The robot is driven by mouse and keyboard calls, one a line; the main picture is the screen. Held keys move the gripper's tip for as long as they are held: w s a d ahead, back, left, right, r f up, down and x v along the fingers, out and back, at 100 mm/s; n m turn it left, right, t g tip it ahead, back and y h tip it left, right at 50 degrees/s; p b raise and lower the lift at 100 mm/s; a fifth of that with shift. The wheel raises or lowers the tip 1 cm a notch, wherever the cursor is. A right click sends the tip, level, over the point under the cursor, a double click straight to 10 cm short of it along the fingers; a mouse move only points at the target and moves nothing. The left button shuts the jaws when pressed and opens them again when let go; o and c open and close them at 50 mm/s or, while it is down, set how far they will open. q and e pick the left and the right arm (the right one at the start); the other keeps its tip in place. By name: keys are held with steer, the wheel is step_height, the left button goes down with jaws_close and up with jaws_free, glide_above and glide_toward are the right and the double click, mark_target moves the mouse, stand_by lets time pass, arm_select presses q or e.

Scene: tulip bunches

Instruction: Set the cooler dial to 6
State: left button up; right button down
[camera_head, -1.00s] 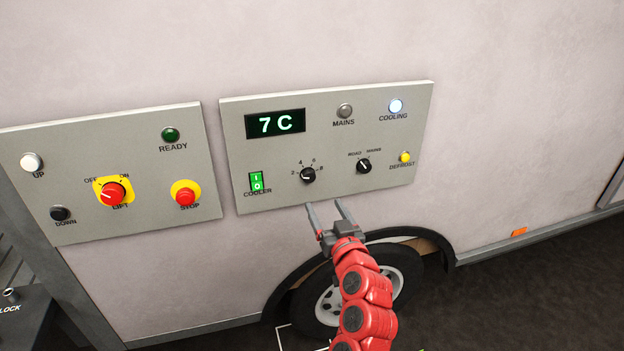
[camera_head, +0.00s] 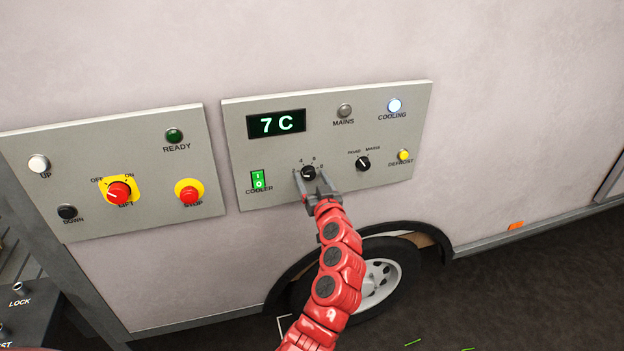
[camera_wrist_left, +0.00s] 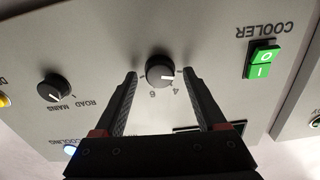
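The cooler dial (camera_head: 308,173) is a round black knob with a white mark, below the display on the grey right-hand panel (camera_head: 400,130). In the left wrist view the dial (camera_wrist_left: 160,71) appears upside down, its white mark pointing right, on the low-number side near 4 and away from 6. My left gripper (camera_head: 311,176) is open at the dial, with one finger on each side. Its fingertips (camera_wrist_left: 160,74) show gaps to the knob in the wrist view. The 2 and 8 are hard to make out there. The display (camera_head: 276,124) reads 7 C. My right gripper is not in view.
A green cooler switch (camera_head: 258,180) is left of the dial, and a road/mains knob (camera_head: 363,163) is right of it. The cooling lamp (camera_head: 394,106) is lit. A second panel (camera_head: 80,150) with lift and stop controls is further left. A wheel (camera_head: 385,280) is below.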

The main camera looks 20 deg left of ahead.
arm_select(q)
jaws_close()
